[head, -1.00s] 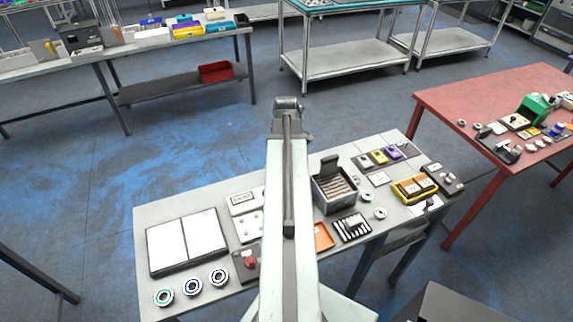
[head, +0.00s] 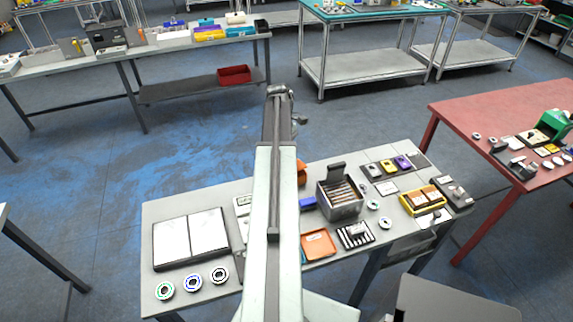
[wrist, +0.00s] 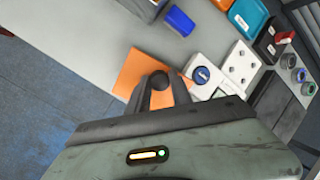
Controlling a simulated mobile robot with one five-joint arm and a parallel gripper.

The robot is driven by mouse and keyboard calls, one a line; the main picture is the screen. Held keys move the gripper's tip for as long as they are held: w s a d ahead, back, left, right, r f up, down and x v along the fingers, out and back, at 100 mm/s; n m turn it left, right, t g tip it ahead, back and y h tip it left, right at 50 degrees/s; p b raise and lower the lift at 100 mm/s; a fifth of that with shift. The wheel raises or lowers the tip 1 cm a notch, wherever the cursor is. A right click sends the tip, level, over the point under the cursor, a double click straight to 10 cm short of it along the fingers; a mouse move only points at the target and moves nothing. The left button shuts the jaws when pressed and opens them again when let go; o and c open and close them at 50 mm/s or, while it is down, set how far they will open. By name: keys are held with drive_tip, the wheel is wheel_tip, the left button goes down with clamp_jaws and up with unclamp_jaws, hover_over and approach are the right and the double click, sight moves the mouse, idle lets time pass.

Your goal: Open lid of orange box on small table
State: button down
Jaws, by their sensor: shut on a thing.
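An orange panel (wrist: 136,72), which looks like the orange box's lid, lies under and around my gripper (wrist: 161,86) in the wrist view. The dark fingers are shut on it, with orange showing between them. In the head view an orange part (head: 301,172) shows just right of my arm, at the far edge of the small table (head: 190,206). My arm hides most of it, and my gripper is not clear there. I cannot tell how far the lid is tilted or see the box body below it.
A blue block (head: 307,203), an orange tray (head: 319,245) and a grey box of upright items (head: 341,205) stand nearby. A white panel with a blue disc (wrist: 200,75) is right of my gripper. A red table (head: 470,110) stands right; blue floor lies beyond the small table.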

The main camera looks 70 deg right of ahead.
drive_tip(key=c, duration=1.1)
unclamp_jaws()
drive_tip(key=shift+c, duration=0.2)
drive_tip(key=shift+s+d, duration=0.1)
drive_tip(key=shift+s, duration=0.05)
drive_tip(key=p+v, duration=0.7)
drive_tip(key=shift+r, duration=0.4)
drive_tip(key=shift+d, duration=0.1)
